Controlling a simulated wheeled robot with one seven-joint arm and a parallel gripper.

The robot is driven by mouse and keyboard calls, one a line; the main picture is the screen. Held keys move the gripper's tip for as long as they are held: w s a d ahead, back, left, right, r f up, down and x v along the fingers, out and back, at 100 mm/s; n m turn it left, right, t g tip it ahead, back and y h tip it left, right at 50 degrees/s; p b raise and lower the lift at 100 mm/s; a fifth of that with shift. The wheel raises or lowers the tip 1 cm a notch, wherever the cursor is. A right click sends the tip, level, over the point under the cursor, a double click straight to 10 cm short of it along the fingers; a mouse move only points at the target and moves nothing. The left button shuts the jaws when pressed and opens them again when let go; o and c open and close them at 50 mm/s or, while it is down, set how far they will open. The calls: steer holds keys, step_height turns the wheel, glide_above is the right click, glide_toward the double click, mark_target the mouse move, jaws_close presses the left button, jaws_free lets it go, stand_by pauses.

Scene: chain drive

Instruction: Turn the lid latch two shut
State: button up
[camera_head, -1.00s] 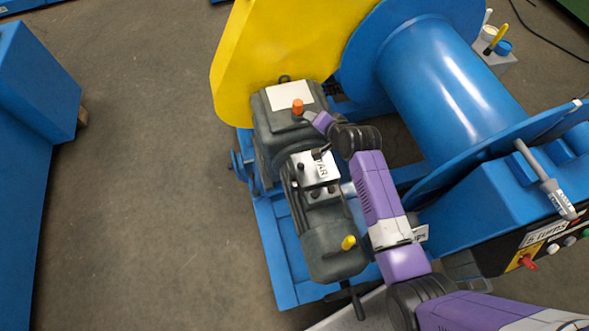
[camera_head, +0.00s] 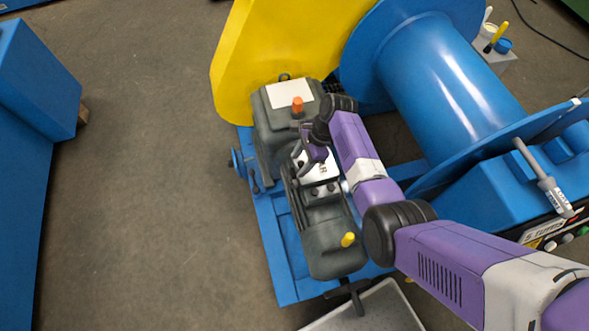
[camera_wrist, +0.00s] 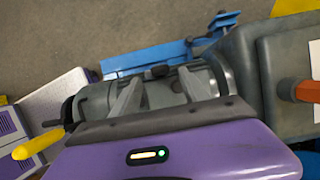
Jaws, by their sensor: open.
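The silver lid box (camera_head: 324,172) sits on top of the grey motor, with small dark knobs or latches around its lid. Two dark knobs (camera_head: 323,190) show at its near edge. I cannot tell which is latch two; the far side of the lid is hidden by my gripper. My gripper (camera_head: 300,157) is over the lid's left far part, open. In the wrist view its two grey fingers (camera_wrist: 158,92) stand apart in front of the grey motor body (camera_wrist: 95,101), with nothing visibly held between them. Contact with a latch cannot be made out.
An orange cap (camera_head: 297,104) stands on the gearbox (camera_head: 262,125) just beyond my gripper. A yellow guard (camera_head: 275,45) rises behind it, and a blue drum (camera_head: 440,80) stands to the right. A yellow-tipped handle (camera_head: 348,240) sticks up at the motor's near end.

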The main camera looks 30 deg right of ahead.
mark_target(294, 171)
steer(key=b+x, duration=0.1)
steer(key=x, duration=0.4)
steer(key=shift+d, duration=0.1)
jaws_close()
